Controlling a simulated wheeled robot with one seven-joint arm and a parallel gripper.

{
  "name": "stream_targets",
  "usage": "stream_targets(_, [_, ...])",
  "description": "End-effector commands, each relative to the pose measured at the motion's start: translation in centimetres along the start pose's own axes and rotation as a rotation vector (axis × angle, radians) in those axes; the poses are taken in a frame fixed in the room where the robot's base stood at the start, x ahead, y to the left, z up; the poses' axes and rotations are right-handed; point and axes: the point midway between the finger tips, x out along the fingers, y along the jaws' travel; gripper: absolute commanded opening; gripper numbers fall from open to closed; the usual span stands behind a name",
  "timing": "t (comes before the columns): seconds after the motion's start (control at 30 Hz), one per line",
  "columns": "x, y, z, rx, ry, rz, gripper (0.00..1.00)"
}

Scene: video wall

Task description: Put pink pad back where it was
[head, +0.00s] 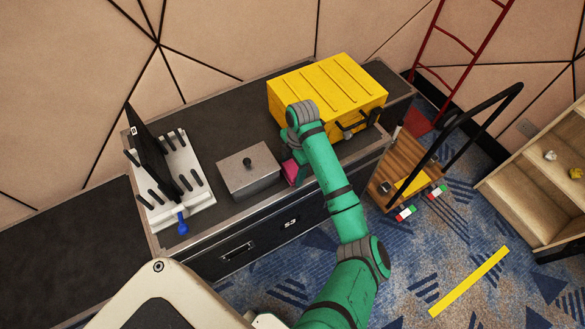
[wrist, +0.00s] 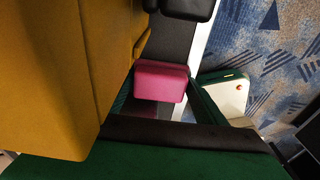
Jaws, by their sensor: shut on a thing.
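The pink pad (head: 290,171) is at the front of the dark cabinet top, between a grey lidded box and a yellow case. It also shows in the wrist view as a pink block (wrist: 160,80). My gripper (head: 298,172) is shut on the pad, with a green finger on each side of it in the wrist view (wrist: 162,92). My arm hides part of the pad and most of the gripper in the head view. I cannot tell whether the pad touches the cabinet top.
The grey box (head: 247,173) with a black knob is left of the pad. The yellow case (head: 325,90) is behind my arm. A white rack (head: 172,183) with black pegs stands at left. A wooden cart (head: 400,175) stands on the carpet at right.

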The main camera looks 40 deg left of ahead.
Motion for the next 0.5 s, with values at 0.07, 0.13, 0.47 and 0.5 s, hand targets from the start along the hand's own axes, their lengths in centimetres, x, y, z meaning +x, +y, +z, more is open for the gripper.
stream_targets(0.07, [0.14, 0.02, 0.05, 0.000, 0.000, 0.001, 0.38])
stream_targets(0.13, [0.10, 0.02, 0.04, 0.000, 0.000, 0.001, 0.38])
stream_targets(0.47, [0.35, 0.01, 0.06, 0.000, 0.000, 0.001, 0.84])
stream_targets(0.5, [0.35, 0.01, 0.06, 0.000, 0.000, 0.001, 0.84])
